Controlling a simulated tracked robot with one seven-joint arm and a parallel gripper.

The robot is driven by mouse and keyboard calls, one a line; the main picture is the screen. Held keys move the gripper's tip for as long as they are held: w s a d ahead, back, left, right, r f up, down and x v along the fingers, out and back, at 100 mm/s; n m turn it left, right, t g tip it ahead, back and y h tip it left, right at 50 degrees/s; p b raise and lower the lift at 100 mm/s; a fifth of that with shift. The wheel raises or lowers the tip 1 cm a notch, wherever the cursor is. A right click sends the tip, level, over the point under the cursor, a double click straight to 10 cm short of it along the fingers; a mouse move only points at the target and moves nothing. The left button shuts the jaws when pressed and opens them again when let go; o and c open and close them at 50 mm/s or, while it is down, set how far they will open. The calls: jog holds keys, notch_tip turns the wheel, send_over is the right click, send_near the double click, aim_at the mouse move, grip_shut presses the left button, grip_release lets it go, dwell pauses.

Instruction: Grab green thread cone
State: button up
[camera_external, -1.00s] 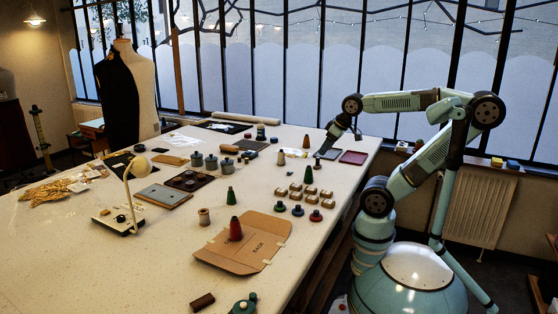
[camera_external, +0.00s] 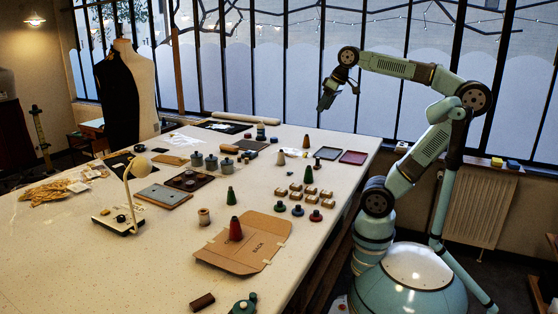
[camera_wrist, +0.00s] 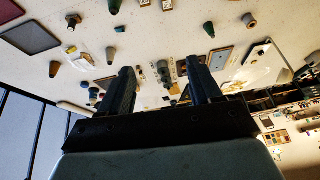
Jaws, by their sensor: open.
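A green thread cone (camera_external: 231,196) stands upright near the middle of the table, behind a flat brown cardboard piece. A second dark green cone (camera_external: 308,174) stands farther right, beside small tan blocks. In the wrist view, green cones show at the upper middle (camera_wrist: 208,30) and at the top edge (camera_wrist: 114,6). My gripper (camera_external: 325,106) is open and empty, raised well above the table's far right part and apart from both cones. Its two dark fingers (camera_wrist: 160,72) show spread apart in the wrist view.
A red cone (camera_external: 235,229) stands on the cardboard (camera_external: 265,241). A beige cone (camera_external: 281,158) and a brown cone (camera_external: 306,142) stand toward the back right. Red (camera_external: 353,157) and dark (camera_external: 327,153) trays lie near the right edge. The table's front left is mostly clear.

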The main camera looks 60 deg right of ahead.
jog(key=w+d+f+m+g+h, duration=0.1)
jog(key=w+d+f+m+g, duration=0.2)
jog(key=w+f, duration=0.4)
jog(key=w+d+f+m+g, duration=0.25)
jog(key=w+d+f, duration=0.3)
jog(key=f, duration=0.45)
jog(key=w+d+f+m+g+h, duration=0.1)
jog(key=w+d+f+m+g, duration=0.15)
jog(key=w+d+f, duration=0.4)
jog(key=s+a+r+m+t+h, duration=0.1)
jog(key=s+a+r+m+h, duration=0.1)
jog(key=r+m+h, duration=0.3)
jog(key=s+a+r+m+h, duration=0.1)
jog(key=a+r+h, duration=0.15)
jog(key=r, duration=0.45)
jog(key=s+a+r+m+t+h, duration=0.1)
jog(key=s+a+r+t+h, duration=0.15)
jog(key=a+r, duration=0.3)
jog(key=s+a+r+m+t+h, duration=0.1)
jog(key=s+a+r+m+h, duration=0.1)
jog(key=s+a+r, duration=0.35)
send_near(308, 167)
jog(key=x, duration=0.7)
jog(key=shift+s+d+r, duration=0.15)
jog(key=shift+d, duration=0.3)
jog(key=shift+f+x, duration=0.15)
jog(key=shift+x, duration=1.15)
jog(key=shift+f+x, duration=0.15)
jog(key=shift+x, duration=1.15)
